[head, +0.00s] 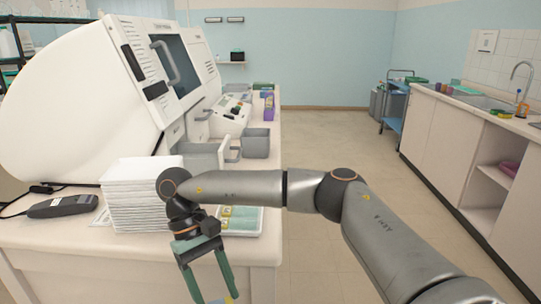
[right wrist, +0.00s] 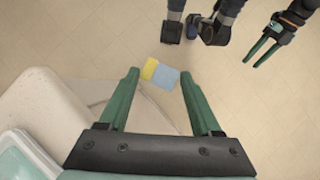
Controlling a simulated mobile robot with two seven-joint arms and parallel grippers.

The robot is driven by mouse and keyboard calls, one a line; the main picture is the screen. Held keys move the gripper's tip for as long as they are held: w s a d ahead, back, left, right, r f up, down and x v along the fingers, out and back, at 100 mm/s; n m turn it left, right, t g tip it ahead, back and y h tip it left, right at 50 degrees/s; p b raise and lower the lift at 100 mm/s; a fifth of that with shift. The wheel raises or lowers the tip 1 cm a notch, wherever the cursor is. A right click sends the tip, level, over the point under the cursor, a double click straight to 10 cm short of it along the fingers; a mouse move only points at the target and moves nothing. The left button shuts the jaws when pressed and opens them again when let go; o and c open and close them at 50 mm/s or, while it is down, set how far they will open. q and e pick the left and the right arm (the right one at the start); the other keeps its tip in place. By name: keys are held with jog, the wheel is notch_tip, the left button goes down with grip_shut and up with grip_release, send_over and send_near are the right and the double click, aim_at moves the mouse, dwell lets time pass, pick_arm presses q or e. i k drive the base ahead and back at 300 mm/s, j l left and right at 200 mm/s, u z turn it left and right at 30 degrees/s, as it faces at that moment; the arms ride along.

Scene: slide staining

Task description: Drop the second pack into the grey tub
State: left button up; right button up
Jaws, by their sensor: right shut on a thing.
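My right gripper (head: 208,270) hangs past the front edge of the bench in the head view. In the right wrist view its green fingers (right wrist: 158,82) are shut on a small yellow and light blue pack (right wrist: 161,75). The pack is above the floor, and only its edge shows at the bottom of the head view. A grey tub (head: 256,143) stands on the bench, farther back, beside a grey open drawer or bin (head: 205,156). My left gripper (right wrist: 262,47) shows in the right wrist view, its fingers apart and empty.
A white tray (head: 262,226) with yellow and green packs lies on the bench, partly behind my arm. A tall stack of white sheets (head: 138,197) and a dark handset (head: 62,206) stand left. A large white machine (head: 75,100) fills the back left. The aisle floor is clear.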

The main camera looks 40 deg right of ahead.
aim_at(261, 153)
jog(key=k+l+u, duration=0.1)
jog(key=l, duration=0.25)
jog(key=k+l+u, duration=0.1)
jog(key=k+l, duration=0.15)
jog(key=k+l+u, duration=0.15)
jog(key=l, duration=0.25)
jog(key=k+l+u, duration=0.15)
jog(key=l, duration=0.3)
jog(key=l+u, duration=0.3)
jog(key=l, duration=0.45)
jog(key=i+l+u, duration=0.2)
jog(key=l, duration=0.6)
jog(key=k+j, duration=0.05)
jog(key=k, duration=0.05)
